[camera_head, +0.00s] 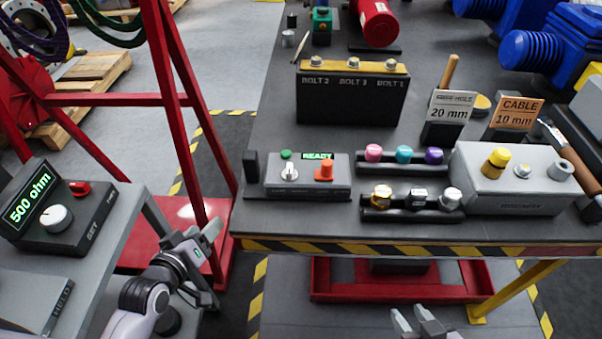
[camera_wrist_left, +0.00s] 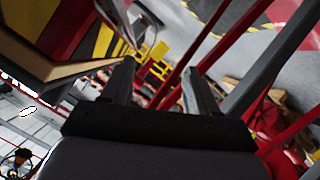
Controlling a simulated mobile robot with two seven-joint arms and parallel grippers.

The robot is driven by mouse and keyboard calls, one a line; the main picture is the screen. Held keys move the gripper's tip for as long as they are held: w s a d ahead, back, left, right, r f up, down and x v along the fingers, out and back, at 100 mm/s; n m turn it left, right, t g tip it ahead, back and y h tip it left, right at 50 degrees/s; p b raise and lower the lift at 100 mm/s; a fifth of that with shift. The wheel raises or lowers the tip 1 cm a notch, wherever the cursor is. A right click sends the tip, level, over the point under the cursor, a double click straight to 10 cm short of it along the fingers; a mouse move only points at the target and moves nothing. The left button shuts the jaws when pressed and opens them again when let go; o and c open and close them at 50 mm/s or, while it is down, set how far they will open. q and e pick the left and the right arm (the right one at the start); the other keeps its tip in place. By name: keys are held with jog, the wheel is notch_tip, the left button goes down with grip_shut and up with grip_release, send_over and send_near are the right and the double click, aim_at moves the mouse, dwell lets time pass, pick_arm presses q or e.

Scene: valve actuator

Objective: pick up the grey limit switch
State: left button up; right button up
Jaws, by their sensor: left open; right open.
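No label in view names the grey limit switch. A grey box (camera_head: 467,190) with a yellow knob (camera_head: 495,164) and grey round fittings on top sits at the right of the dark bench; I cannot tell if it is the switch. My left gripper (camera_head: 207,238) is open and empty, left of the bench's front edge and well away from the box. Its parted fingers (camera_wrist_left: 162,90) show in the left wrist view with nothing held. My right gripper (camera_head: 418,320) is open, low in front of the bench, below the box's level in the picture.
A grey panel (camera_head: 330,188) reading READY and racks of coloured knobs (camera_head: 404,167) stand near the striped bench edge (camera_head: 400,249). Behind are a bolt block (camera_head: 350,103) and label stands (camera_head: 448,112). A red frame (camera_head: 172,90) and a 500 ohm box (camera_head: 65,215) are left.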

pick_arm(q)
jog(key=w+d+r+n+t+h, duration=0.1)
jog(key=w+d+r+n+h, duration=0.1)
jog(key=w+r, duration=0.6)
jog(key=w+d+r+n+h, duration=0.2)
jog(key=w+d+r+n, duration=0.1)
jog(key=w+r, duration=0.45)
jog(key=d+r+m+g+h, duration=0.1)
jog(key=d+r+m+g, duration=0.1)
jog(key=d+r, duration=0.25)
jog(key=m+g+y, duration=0.7)
jog(key=g, duration=0.1)
send_near(249, 155)
jog(key=x, duration=0.5)
jog(key=shift+w+d+r, duration=0.15)
jog(key=shift+w+d, duration=0.05)
jog(key=shift+w, duration=0.1)
jog(key=x, duration=0.4)
jog(key=shift+s+a+f, duration=0.2)
jog(key=shift+s+a, duration=0.05)
jog(key=shift+s, duration=0.15)
jog(key=shift+w+f, duration=0.15)
jog(key=shift+f, duration=0.3)
grip_shut()
jog(key=shift+d+r, duration=0.1)
